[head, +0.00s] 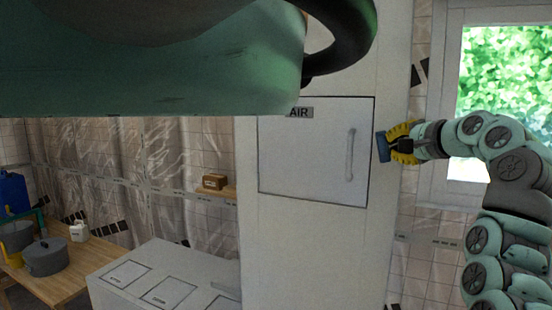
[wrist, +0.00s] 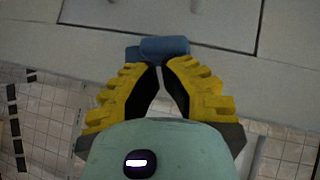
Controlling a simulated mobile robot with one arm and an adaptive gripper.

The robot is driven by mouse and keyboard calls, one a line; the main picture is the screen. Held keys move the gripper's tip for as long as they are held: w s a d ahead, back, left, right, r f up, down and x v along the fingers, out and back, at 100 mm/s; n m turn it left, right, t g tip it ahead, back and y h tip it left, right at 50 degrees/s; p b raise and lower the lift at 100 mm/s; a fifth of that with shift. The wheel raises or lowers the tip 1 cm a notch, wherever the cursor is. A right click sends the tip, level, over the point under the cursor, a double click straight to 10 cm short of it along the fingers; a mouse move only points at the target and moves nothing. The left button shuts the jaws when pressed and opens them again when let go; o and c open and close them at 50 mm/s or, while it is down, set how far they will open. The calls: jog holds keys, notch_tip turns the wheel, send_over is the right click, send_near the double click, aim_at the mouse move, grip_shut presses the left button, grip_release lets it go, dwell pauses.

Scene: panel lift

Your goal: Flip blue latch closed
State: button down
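The blue latch (head: 382,147) sits at the right edge of the white cabinet, just right of the panel marked AIR (head: 310,150). It also shows in the wrist view (wrist: 165,47) as a short blue block just beyond my fingertips. My gripper (head: 391,145), with yellow ribbed fingers and black inner pads, is right beside the latch. In the wrist view its fingertips (wrist: 157,68) come together at the near side of the latch, with nothing visible between them. They look close to or touching it; I cannot tell which.
The panel has a pale vertical handle (head: 350,155) and looks flush with the cabinet. A window (head: 505,80) is at the right. A white low counter (head: 165,280) stands at the lower left, and a wooden table (head: 90,260) with pots is farther left.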

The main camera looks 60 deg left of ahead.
aim_at(378, 135)
jog(key=shift+s+a+r+n+h+b, duration=0.15)
jog(key=shift+s+a+n+h+b, duration=0.1)
jog(key=shift+a+n+h+b, duration=0.25)
jog(key=shift+s+a+r+n+h+b, duration=0.2)
jog(key=shift+a+h+b, duration=0.1)
jog(key=shift+b, duration=0.35)
jog(key=shift+s+a+n+h, duration=0.25)
jog(key=shift+a+n+h, duration=0.15)
jog(key=shift+h, duration=0.2)
jog(key=shift+s+a+b, duration=0.25)
jog(key=shift+a+b, duration=0.1)
jog(key=shift+b, duration=0.2)
jog(key=shift+r, duration=0.1)
jog(key=shift+r+p, duration=0.7)
jog(key=shift+p, duration=0.05)
